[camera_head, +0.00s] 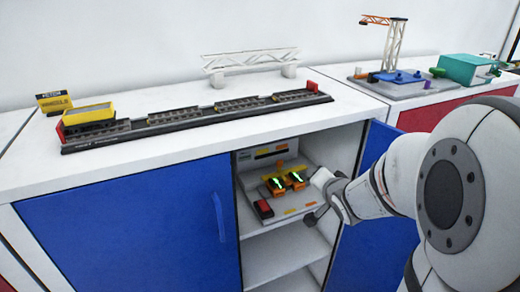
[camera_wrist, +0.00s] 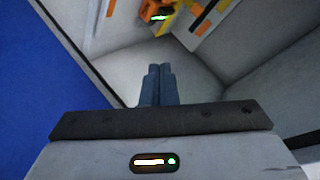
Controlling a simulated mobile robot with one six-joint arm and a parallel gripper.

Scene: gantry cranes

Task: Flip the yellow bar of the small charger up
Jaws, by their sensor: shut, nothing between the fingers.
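The charger (camera_head: 287,182) is in the open cabinet, on a grey panel inside. It has orange-yellow parts with two green lights. In the wrist view, part of the charger (camera_wrist: 160,12) shows at the top edge, orange with a green light, cut off by the frame. I cannot clearly make out which part is the yellow bar or how it is tilted. My gripper (camera_wrist: 160,70) is shut and empty, its fingertips pointing into the cabinet below the charger and apart from it. In the head view, my gripper is at the cabinet opening, right of the charger.
A red block (camera_head: 263,209) is left of the charger. A white shelf (camera_head: 275,255) lies below. The closed blue door (camera_head: 130,230) is left of the opening, and an open blue door (camera_head: 375,240) stands right. A model track (camera_head: 200,116) lies on the countertop.

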